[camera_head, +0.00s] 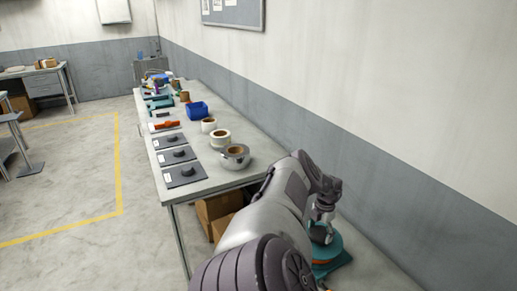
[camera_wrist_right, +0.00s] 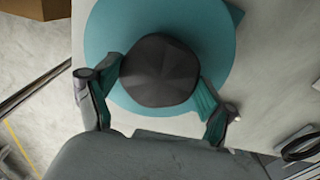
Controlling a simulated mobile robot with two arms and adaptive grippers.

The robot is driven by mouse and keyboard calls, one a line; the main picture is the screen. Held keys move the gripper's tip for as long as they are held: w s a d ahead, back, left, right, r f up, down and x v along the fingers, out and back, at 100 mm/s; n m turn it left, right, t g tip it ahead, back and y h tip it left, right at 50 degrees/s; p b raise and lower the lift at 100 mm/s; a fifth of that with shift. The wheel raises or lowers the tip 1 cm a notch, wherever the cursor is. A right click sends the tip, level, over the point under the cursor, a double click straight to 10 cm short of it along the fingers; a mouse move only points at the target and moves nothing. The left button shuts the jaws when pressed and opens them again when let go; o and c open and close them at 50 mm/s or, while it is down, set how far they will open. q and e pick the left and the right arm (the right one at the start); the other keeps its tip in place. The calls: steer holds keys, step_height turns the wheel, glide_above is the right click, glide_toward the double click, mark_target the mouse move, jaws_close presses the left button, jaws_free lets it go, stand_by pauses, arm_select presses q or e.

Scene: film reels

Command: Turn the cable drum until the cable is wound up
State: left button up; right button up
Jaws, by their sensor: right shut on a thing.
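The cable drum (camera_head: 327,246) has a teal round flange and stands at the lower right in the head view, partly hidden by my right arm. In the right wrist view its teal disc (camera_wrist_right: 215,35) fills the upper middle, with a dark faceted knob (camera_wrist_right: 160,72) at its centre. My right gripper (camera_wrist_right: 155,98) is shut on the knob, one finger on each side. It also shows in the head view (camera_head: 322,222), over the drum. A bit of orange shows under the teal flange; how much cable is wound cannot be told. My left gripper is not in view.
A long grey table (camera_head: 214,176) runs along the wall. It carries rolls of tape (camera_head: 235,152), dark square plates with knobs (camera_head: 183,174) and a blue bin (camera_head: 197,109). Cardboard boxes (camera_head: 215,208) stand beneath it.

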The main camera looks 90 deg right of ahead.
steer(key=shift+a+f, duration=0.1)
steer(key=shift+a, duration=0.05)
steer(key=o, duration=1.5)
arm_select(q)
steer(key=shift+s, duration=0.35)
arm_select(e)
steer(key=shift+o, duration=0.2)
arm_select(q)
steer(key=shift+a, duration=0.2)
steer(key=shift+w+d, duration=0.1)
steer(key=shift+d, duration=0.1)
arm_select(e)
step_height(320, 180, up, 12)
